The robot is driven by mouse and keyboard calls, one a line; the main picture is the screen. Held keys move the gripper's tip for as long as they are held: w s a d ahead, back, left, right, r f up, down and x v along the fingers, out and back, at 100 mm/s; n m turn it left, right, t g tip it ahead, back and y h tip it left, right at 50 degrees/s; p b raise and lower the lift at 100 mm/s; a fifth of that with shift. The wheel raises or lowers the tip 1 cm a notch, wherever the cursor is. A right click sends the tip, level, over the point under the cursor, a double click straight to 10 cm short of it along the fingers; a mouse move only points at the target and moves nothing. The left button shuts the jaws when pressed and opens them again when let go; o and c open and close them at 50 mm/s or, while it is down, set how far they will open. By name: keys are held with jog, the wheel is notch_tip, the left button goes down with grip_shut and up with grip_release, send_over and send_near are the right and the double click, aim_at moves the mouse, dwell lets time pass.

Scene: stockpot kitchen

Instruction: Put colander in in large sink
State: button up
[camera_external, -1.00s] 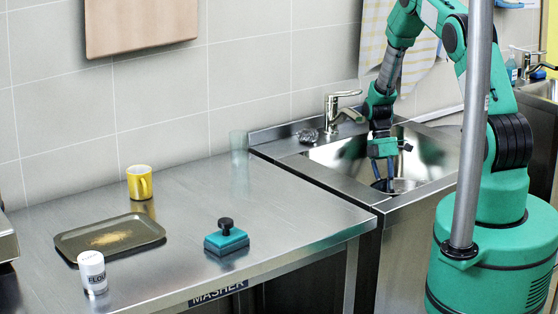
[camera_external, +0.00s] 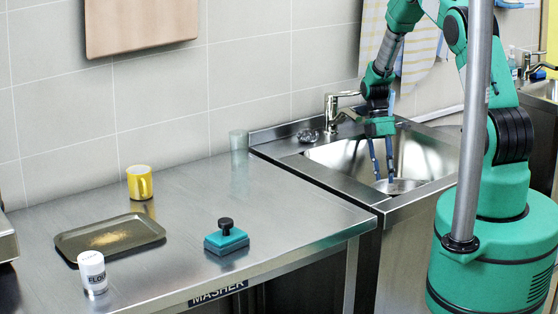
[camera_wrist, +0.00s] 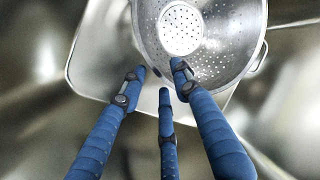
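The metal colander (camera_wrist: 222,62) lies in the large sink (camera_external: 425,152). In the wrist view its perforated bowl and a side handle show at the top. In the external view only a bright rim (camera_external: 402,186) low in the sink seems to show. My gripper (camera_external: 383,178) points down into the sink above the colander. In the wrist view its blue fingers (camera_wrist: 159,80) are spread with nothing between them. The fingertips overlap the colander's near edge in that picture, but they look apart from it.
A faucet (camera_external: 336,108) and a scrubber (camera_external: 308,136) stand behind the sink. The counter to the left holds a glass (camera_external: 239,140), yellow mug (camera_external: 140,182), tray (camera_external: 68,243), flour shaker (camera_external: 93,272) and teal-based block (camera_external: 226,238). The counter's right part is clear.

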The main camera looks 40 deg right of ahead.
jog(key=shift+p+v, duration=0.45)
jog(key=shift+v, duration=2.35)
jog(key=shift+r, duration=0.15)
